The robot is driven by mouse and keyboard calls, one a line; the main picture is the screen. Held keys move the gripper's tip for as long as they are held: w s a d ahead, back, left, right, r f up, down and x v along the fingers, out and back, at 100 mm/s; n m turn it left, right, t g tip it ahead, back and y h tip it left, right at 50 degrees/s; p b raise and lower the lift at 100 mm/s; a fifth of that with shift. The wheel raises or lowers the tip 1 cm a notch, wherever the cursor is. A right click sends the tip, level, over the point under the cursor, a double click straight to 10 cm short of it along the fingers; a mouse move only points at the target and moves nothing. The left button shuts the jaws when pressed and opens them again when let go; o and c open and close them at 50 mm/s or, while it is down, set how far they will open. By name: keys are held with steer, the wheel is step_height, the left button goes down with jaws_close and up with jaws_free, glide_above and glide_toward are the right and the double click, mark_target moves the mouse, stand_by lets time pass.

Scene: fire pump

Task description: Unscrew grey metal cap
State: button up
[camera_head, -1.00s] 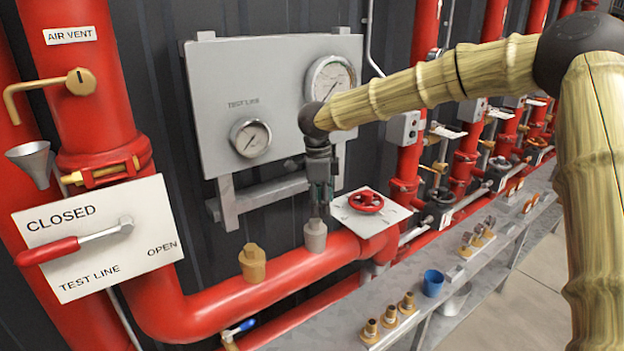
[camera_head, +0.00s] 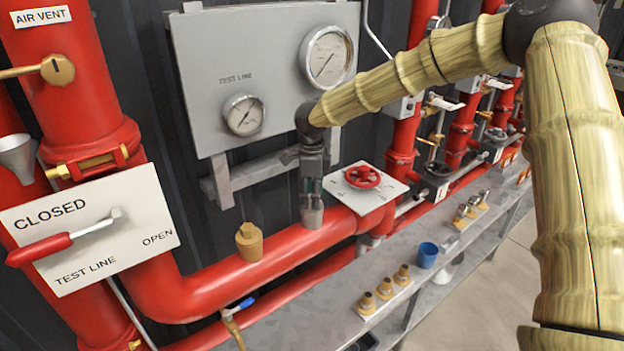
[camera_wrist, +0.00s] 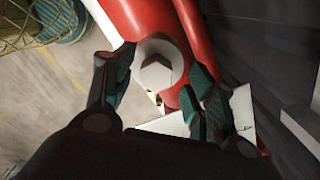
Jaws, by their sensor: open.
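The grey metal cap (camera_head: 312,217) stands on top of the red horizontal pipe, left of the red handwheel. My gripper (camera_head: 312,190) points down from above at the cap, and its lower end overlaps the cap's top in the head view. In the wrist view the cap (camera_wrist: 157,74) shows its round top with a raised nut-like part. My open fingers (camera_wrist: 158,82) stand on either side of it, with visible gaps. Whether the fingertips reach down beside the cap is hard to tell.
A brass cap (camera_head: 249,241) sits on the same pipe to the left. The red handwheel (camera_head: 362,177) on its white plate is close on the right. The gauge panel (camera_head: 262,75) stands behind. A grey shelf (camera_head: 318,318) with brass fittings and a blue cup (camera_head: 427,255) lies in front.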

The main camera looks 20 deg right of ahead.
steer(key=shift+s+f, duration=0.2)
steer(key=shift+s, duration=0.25)
steer(key=shift+w+a+f, duration=0.1)
steer(key=shift+w+f, duration=0.25)
steer(key=shift+f, duration=0.1)
steer(key=shift+s+r, duration=0.1)
steer(key=shift+s, duration=0.1)
steer(key=c, duration=1.2)
steer(key=shift+r+n+p, duration=0.2)
steer(key=shift+n+p, duration=0.3)
steer(key=shift+p, duration=0.35)
steer(key=shift+c, duration=0.2)
steer(key=n+p, duration=0.4)
steer(key=p, duration=0.1)
steer(key=shift+n, duration=0.3)
steer(key=shift+f+n, duration=0.25)
steer(key=shift+n, duration=0.15)
